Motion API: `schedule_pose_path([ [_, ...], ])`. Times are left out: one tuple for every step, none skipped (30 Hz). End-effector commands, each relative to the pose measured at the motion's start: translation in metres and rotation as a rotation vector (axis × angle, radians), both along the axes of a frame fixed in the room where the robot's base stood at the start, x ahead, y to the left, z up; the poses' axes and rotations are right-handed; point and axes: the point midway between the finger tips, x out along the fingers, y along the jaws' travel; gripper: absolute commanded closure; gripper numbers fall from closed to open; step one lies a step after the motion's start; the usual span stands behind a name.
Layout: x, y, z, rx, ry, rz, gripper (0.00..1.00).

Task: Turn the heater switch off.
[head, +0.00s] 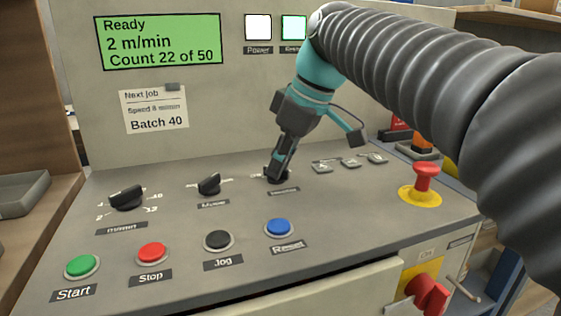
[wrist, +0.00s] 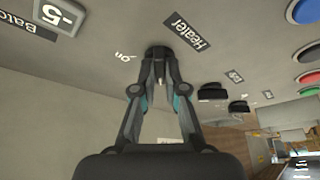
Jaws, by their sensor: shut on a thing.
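The heater switch is a small black rotary knob on the sloped grey panel; it shows in the head view (head: 277,180) and in the wrist view (wrist: 158,51). My gripper (head: 279,170) reaches down onto it from above, and its fingertips (wrist: 159,64) are closed around the knob. The "Heater" label (wrist: 185,31) lies beside the knob, and an "on" mark (wrist: 125,56) shows on one side of it. The fingers cover most of the knob, so I cannot tell which way it points.
Another black knob (head: 210,184) stands left of my gripper, with a larger dial (head: 127,197) farther left. Small keys (head: 349,164) and a red emergency stop (head: 425,177) lie to the right. Start (head: 82,266), Stop (head: 151,252), Jog (head: 219,240) and Reset (head: 279,228) buttons line the front.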

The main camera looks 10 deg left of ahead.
Motion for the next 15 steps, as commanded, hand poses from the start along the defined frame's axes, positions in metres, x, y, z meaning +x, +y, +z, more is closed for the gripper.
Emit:
schedule_pose_path([
  [0.0001, 0.0002, 0.0001, 0.001, 0.0, 0.005, 1.0],
  [0.0001, 0.0002, 0.0001, 0.0, 0.0, 0.006, 1.0],
  [0.0001, 0.0002, 0.0001, 0.0, 0.0, 0.009, 1.0],
  [0.0001, 0.0002, 0.0001, 0.0, 0.0, 0.009, 1.0],
  [0.0001, 0.0002, 0.0001, 0.0, -0.001, 0.009, 1.0],
  [0.0001, 0.0002, 0.0001, 0.0, -0.001, 0.009, 1.0],
  [0.0001, 0.0002, 0.0, 0.0, -0.001, 0.009, 1.0],
  [0.0, 0.0002, 0.0001, 0.0, -0.001, 0.009, 1.0],
  [0.0001, 0.0002, 0.0, 0.0, -0.001, 0.009, 1.0],
  [0.0001, 0.0002, 0.0, 0.0, -0.001, 0.009, 1.0],
  [0.0001, 0.0002, 0.0, 0.0, -0.001, 0.009, 1.0],
  [0.0001, 0.0002, 0.0, 0.0, -0.001, 0.009, 1.0],
  [0.0001, 0.0002, 0.0, 0.0, -0.001, 0.009, 1.0],
  [0.0001, 0.0002, 0.0, 0.0, -0.001, 0.009, 0.81],
  [0.0001, 0.0002, 0.0, 0.0, -0.001, 0.009, 0.71],
])
